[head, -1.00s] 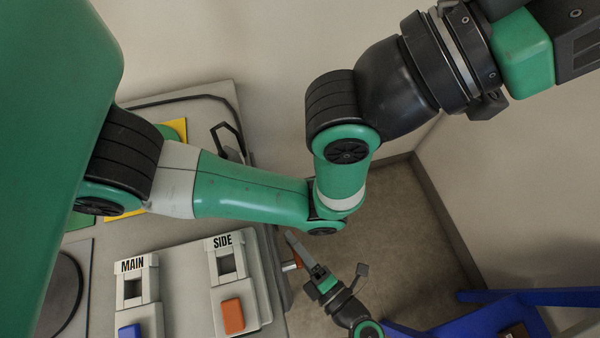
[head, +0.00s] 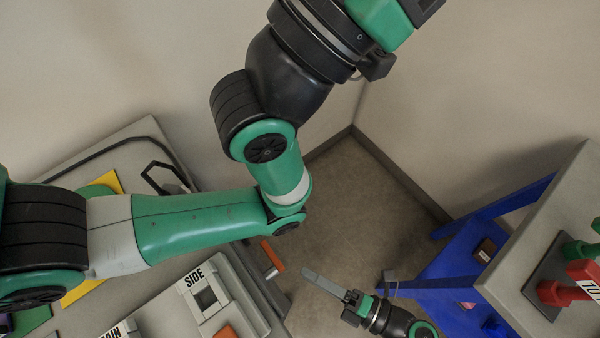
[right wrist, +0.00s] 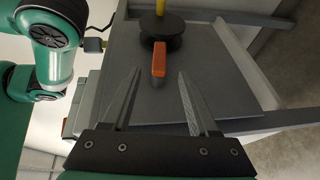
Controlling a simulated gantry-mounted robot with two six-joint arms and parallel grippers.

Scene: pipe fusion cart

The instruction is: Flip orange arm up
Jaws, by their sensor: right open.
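The orange arm (head: 272,252) is a small lever with a silver stub, on the right side of the grey cart (head: 243,292) in the head view. In the right wrist view the orange arm (right wrist: 159,60) stands ahead, in line with the gap between the fingers. My right gripper (head: 312,274) is open and empty, a little right of the lever and apart from it in the head view. Its two spread fingers show in the right wrist view (right wrist: 160,85). My left gripper is not clearly in view.
The cart panel has a SIDE switch (head: 205,297) and a partly cut-off MAIN switch. A blue-framed table (head: 510,210) with red and green parts stands at the right. Bare floor (head: 365,215) lies between cart and table. My large green arm crosses above the cart.

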